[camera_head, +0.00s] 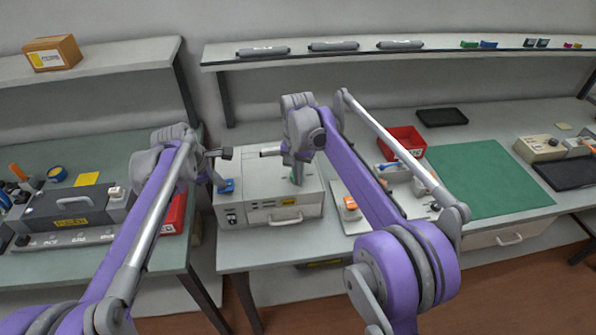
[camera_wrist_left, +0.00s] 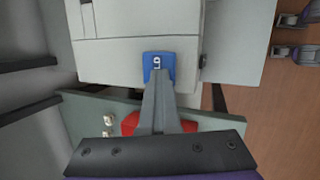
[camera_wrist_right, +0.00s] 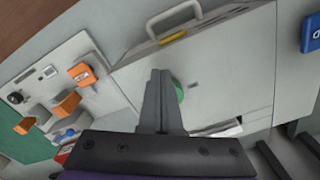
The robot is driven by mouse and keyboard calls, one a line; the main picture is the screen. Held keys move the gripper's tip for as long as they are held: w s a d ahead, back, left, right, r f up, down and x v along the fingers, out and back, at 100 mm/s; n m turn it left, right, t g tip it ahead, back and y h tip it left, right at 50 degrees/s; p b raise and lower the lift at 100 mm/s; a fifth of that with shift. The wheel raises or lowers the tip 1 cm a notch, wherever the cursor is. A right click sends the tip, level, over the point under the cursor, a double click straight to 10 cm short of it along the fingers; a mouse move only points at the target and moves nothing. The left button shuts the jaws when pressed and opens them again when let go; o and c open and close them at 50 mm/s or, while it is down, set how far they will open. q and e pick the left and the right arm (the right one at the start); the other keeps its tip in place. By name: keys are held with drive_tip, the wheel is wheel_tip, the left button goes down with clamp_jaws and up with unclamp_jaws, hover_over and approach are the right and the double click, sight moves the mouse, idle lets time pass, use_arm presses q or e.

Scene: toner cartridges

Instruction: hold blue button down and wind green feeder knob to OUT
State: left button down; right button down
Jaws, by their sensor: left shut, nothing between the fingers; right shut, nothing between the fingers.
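The blue button (camera_head: 226,186) is on the left side of a pale grey machine (camera_head: 262,207). In the left wrist view the blue button (camera_wrist_left: 158,60) bears a white mark. My left gripper (camera_head: 219,182) is shut, its tips (camera_wrist_left: 161,76) overlapping the button's lower edge; I cannot tell whether it is pressed. The green feeder knob (camera_head: 294,180) is on the machine's top. In the right wrist view the green knob (camera_wrist_right: 180,91) is partly hidden behind my right gripper (camera_wrist_right: 160,74). My right gripper (camera_head: 298,163) is shut and close to the knob; contact and knob setting are unclear.
A red bin (camera_head: 402,143) and a panel with orange parts (camera_head: 350,206) are right of the machine. A green mat (camera_head: 488,180) lies clear further right. A dark grey unit (camera_head: 70,208) stands on the left bench. A shelf (camera_head: 430,52) with cartridges runs above.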

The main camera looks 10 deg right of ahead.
drive_tip(key=shift+w, duration=0.25)
idle(0.7)
drive_tip(key=shift+w+a, duration=0.1)
drive_tip(key=shift+a, duration=0.15)
drive_tip(key=shift+w+a, duration=0.1)
drive_tip(key=shift+a, duration=0.25)
drive_tip(key=shift+w+a, duration=0.25)
drive_tip(key=shift+a, duration=0.05)
drive_tip(key=shift+w+a, duration=0.15)
drive_tip(key=shift+w, duration=0.05)
idle(0.5)
drive_tip(key=shift+s+a, duration=0.1)
